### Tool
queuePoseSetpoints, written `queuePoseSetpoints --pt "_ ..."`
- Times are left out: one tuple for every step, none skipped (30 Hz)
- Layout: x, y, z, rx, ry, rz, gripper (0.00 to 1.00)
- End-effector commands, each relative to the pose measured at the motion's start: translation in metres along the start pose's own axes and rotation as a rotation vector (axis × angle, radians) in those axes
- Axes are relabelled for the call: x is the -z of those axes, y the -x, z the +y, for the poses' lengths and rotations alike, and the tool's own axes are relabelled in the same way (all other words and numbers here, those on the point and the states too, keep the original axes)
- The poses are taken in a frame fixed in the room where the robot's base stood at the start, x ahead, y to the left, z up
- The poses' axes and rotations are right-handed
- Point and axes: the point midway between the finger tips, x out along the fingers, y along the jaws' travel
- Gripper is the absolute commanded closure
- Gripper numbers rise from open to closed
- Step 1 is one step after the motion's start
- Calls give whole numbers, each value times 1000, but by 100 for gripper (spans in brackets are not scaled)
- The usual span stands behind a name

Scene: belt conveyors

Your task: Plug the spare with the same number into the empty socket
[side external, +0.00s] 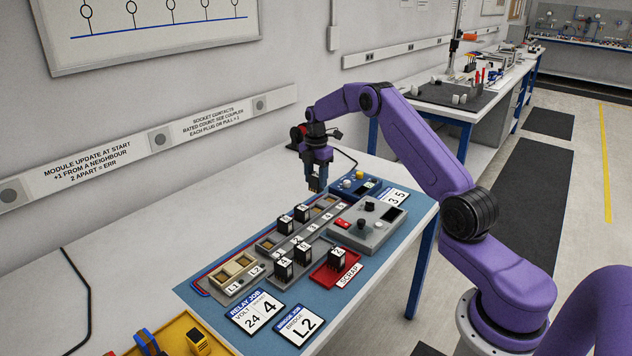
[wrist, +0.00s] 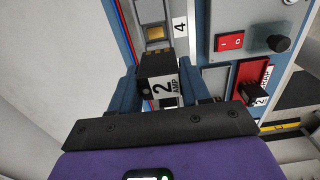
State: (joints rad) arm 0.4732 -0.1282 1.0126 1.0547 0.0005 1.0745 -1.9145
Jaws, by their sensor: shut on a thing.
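My gripper (side external: 317,184) is shut on a black module with a white label reading 2 AMP (wrist: 161,84), seen between my fingers in the wrist view. It hangs above the far end of the grey socket rail, with a gap below it in the side view. In the wrist view an empty-looking socket with a tan floor (wrist: 155,32) lies just beyond the module, beside a label 4 (wrist: 180,27).
A red scrap tray (side external: 324,281) holds a black module marked 2 (side external: 338,258). The relay job card (side external: 256,312) reads 24 volt, socket 4; the bridge card (side external: 299,325) reads L2. A grey control box (side external: 376,237) with a knob stands right of the rail. Bare table lies left.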

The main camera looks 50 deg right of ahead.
Motion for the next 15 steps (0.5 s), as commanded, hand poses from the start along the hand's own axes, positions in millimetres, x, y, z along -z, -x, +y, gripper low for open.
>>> queuePoseSetpoints --pt "-4 -2 2 0 0 0 80" --pt "-5 -3 3 0 2 0 80" --pt "-7 -3 5 -1 2 0 80" --pt "-8 -4 5 -1 3 0 80" --pt "-9 -4 6 -1 3 0 80" --pt "-10 -5 6 0 2 0 80" --pt "-11 -6 6 0 2 0 80" --pt "-11 -6 6 0 2 0 80" --pt "-11 -8 6 0 2 0 80" --pt "-11 -9 6 0 2 0 80" --pt "-11 -11 6 0 2 0 80" --pt "-11 -13 6 0 2 0 80" --pt "-11 -15 6 0 2 0 80" --pt "-11 -18 6 1 2 0 80" --pt "-11 -21 6 1 2 1 80"
